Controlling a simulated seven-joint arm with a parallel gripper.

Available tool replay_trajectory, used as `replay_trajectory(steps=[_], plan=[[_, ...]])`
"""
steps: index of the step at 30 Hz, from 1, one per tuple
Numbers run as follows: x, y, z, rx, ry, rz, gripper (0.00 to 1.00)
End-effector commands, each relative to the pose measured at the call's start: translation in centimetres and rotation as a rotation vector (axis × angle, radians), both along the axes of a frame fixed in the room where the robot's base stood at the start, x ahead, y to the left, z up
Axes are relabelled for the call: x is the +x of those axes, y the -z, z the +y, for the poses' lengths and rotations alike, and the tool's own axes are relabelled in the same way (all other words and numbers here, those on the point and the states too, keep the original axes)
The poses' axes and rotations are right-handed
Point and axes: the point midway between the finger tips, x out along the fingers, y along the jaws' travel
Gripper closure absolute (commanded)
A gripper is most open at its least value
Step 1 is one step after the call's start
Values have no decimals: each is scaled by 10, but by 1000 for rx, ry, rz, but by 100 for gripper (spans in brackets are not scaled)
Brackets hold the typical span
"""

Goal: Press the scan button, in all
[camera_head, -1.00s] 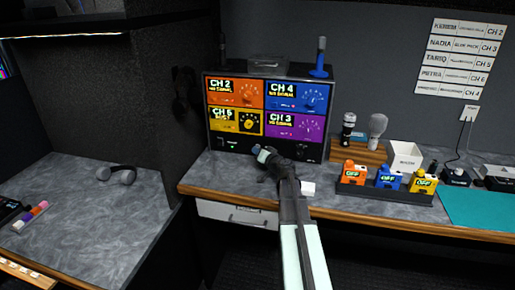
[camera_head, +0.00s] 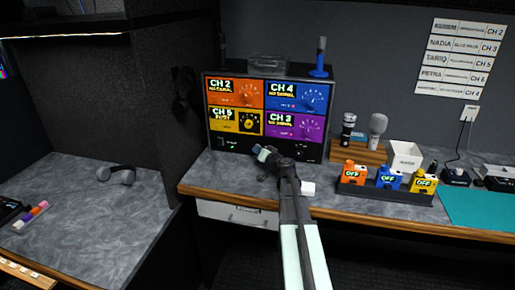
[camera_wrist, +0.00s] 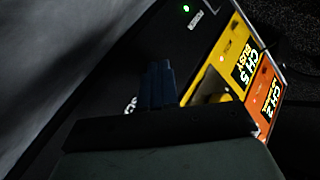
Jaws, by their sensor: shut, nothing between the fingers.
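The receiver unit (camera_head: 212,128) stands on the desk with four coloured channel panels and a black lower strip. The strip carries a green light (camera_wrist: 186,9) and small labels. One label (camera_wrist: 130,105) in the wrist view, partly hidden by my gripper, starts with what looks like "SC". The scan button itself is hidden or too small to make out. My gripper (camera_head: 262,153) is shut and empty, low in front of the strip. Its dark fingertips (camera_wrist: 158,72) show close to the strip in the wrist view; whether they touch it I cannot tell.
The yellow panel (camera_wrist: 232,56) reads CH 5 BUSY; the orange panel (camera_wrist: 264,92) reads CH 2. A black tray (camera_head: 385,193) with OFF-marked packs stands farther right. The left desk has headphones (camera_head: 117,175).

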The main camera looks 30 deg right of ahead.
Motion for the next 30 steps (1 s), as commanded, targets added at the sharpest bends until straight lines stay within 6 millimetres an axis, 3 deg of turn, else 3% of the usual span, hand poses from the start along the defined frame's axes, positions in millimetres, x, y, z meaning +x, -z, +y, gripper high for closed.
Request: replay_trajectory(steps=[19, 30], plan=[[2, 0, -2, 0, 0, 0, 100], [-8, 0, 8, 0, 0, 0, 100]])
